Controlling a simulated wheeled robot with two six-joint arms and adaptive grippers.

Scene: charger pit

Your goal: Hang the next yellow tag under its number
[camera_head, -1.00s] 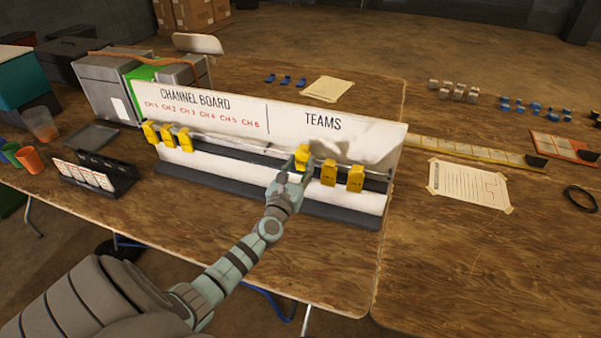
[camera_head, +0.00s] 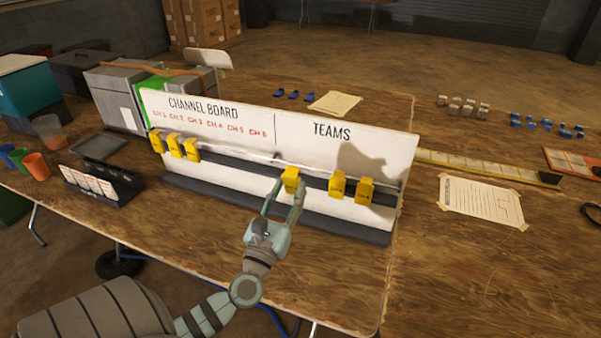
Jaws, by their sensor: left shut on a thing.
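The white channel board (camera_head: 230,135) stands on the wooden table, with CH 1 to CH 6 in red on its left part and TEAMS on its right. Three yellow tags (camera_head: 174,145) hang at the left end of its rail, around the first channel numbers. Two more yellow tags (camera_head: 350,188) hang at the right, under TEAMS. My left gripper (camera_head: 284,193) is shut on another yellow tag (camera_head: 291,179), in front of the board left of that pair. Whether this tag still touches the rail cannot be told. My right gripper is out of view.
A black card holder (camera_head: 125,185) with white cards stands left of the board, near coloured cups (camera_head: 36,166). A taped paper sheet (camera_head: 482,202) lies to the right. The table in front of the board is mostly clear.

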